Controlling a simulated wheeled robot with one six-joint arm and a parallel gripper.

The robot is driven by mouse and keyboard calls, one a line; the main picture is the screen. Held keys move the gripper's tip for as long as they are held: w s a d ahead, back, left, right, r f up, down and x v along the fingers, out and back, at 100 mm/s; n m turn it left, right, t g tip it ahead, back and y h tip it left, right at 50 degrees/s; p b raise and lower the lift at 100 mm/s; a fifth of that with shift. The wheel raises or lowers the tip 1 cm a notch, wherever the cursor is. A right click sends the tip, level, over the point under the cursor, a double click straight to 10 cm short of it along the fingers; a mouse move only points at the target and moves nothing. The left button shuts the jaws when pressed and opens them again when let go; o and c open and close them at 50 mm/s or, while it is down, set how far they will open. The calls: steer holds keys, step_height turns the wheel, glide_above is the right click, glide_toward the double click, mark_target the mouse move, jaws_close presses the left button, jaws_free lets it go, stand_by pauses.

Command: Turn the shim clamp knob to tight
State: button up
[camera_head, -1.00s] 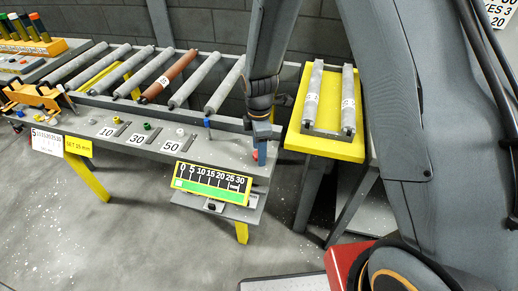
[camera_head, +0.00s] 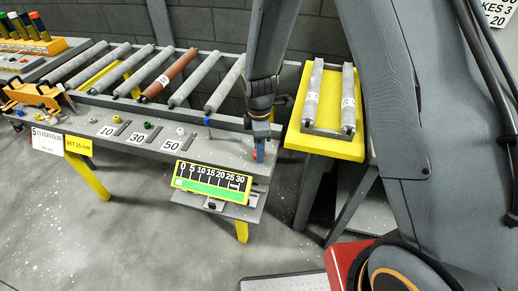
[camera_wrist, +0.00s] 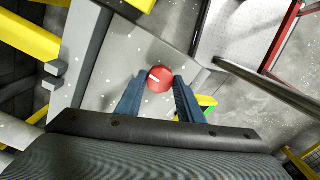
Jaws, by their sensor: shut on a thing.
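The shim clamp knob is a round red knob (camera_wrist: 160,79) with a short white mark on its top, in the middle of the wrist view. It sits on the grey bench plate (camera_wrist: 120,82). My gripper (camera_wrist: 158,82) has its two blue fingers on either side of the knob and is shut on it. In the head view my gripper (camera_head: 261,146) reaches down to the bench's right end, and the fingers hide most of the knob. A gauge board (camera_head: 211,182) with a scale from 0 to 30 and a green bar hangs at the bench's front edge, just left of my gripper.
Rollers, one of them brown (camera_head: 169,76), lie across the conveyor behind the bench. Small knobs and plates marked 10, 30 and 50 stand left of my gripper. A yellow stand (camera_head: 342,149) with two grey rollers is close on the right. An orange clamp-like part (camera_head: 30,94) sits far left.

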steer(key=m, duration=0.6)
steer(key=shift+m, duration=0.4)
steer(key=m+p, duration=0.1)
steer(key=m, duration=1)
steer(key=shift+m, duration=0.4)
steer(key=shift+w+m+p, duration=0.1)
steer(key=shift+m+p, duration=0.3)
steer(key=shift+m, duration=1.8)
steer(key=o, duration=1)
steer(key=shift+o, duration=0.3)
steer(key=shift+r, duration=0.1)
